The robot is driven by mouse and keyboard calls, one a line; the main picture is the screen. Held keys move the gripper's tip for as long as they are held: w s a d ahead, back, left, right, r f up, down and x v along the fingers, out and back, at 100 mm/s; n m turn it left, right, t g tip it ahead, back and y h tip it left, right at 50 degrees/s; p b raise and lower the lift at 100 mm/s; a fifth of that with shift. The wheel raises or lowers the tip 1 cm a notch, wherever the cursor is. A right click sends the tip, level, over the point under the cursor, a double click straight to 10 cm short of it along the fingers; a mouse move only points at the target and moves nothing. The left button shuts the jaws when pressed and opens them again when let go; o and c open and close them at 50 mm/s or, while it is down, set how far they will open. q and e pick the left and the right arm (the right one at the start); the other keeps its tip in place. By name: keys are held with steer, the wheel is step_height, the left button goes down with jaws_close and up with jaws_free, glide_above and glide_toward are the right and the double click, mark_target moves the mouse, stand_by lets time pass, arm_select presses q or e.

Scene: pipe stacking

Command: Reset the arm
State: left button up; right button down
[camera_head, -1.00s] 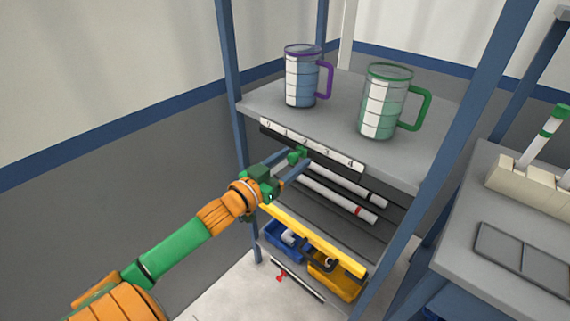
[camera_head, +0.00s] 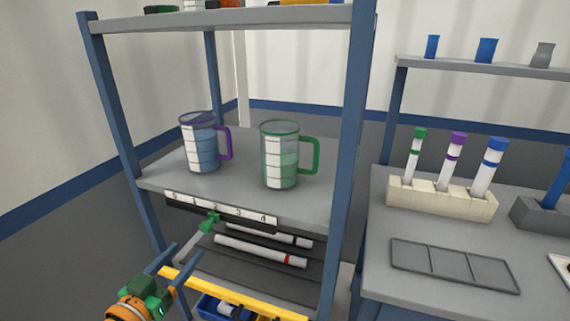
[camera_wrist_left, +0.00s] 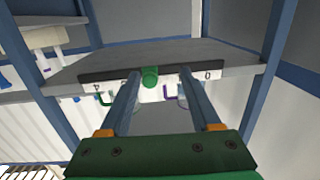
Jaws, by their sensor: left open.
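My left gripper (camera_head: 187,253) is open and empty, low in the head view, in front of the shelf unit. Its two blue fingers also show in the wrist view (camera_wrist_left: 158,80), spread apart. A green-capped pipe (camera_head: 207,225) sits under the numbered strip, beyond the fingertips; its pale body slants down to the left. In the wrist view its green end (camera_wrist_left: 150,77) shows between the fingers, apart from them. Two white pipes lie on the dark rack, one with a red band (camera_head: 259,251) and one with a dark band (camera_head: 268,235). My right gripper is out of view.
A purple-handled mug (camera_head: 201,145) and a green-handled mug (camera_head: 280,158) stand on the shelf (camera_head: 225,200) above. Blue posts and a yellow bar (camera_head: 225,293) frame the rack. A grey table at right holds a tube block (camera_head: 440,202) and a shallow tray (camera_head: 455,266).

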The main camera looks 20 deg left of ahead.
arm_select(q)
steer(key=s+a+f+n+g+y+p, duration=0.1)
steer(key=s+a+f+g+y, duration=0.1)
steer(key=f, duration=0.5)
steer(key=s+a+f+n+g+y+p, duration=0.1)
steer(key=s+a+f+g, duration=0.15)
steer(key=f, duration=0.55)
steer(key=s+d+f+g+p, duration=0.1)
steer(key=s+d+f+g, duration=0.2)
steer(key=f, duration=0.4)
steer(key=s+d+f+g, duration=0.1)
steer(key=s+f+g, duration=0.1)
steer(key=s+f, duration=0.5)
steer(key=s+d+f+m+g+h+p, duration=0.1)
steer(key=s+d+f+m+g, duration=0.1)
steer(key=s+d+f, duration=0.3)
steer(key=s+d+f+m+g+h+p, duration=0.1)
steer(key=s+d+f+m+g, duration=0.1)
steer(key=s+d+f+g, duration=0.3)
steer(key=s+d+f, duration=0.1)
steer(key=s+d, duration=0.2)
steer(key=s, duration=0.4)
steer(key=shift+s+d+h, duration=0.15)
steer(key=shift+s+h, duration=0.15)
steer(key=shift+f, duration=0.1)
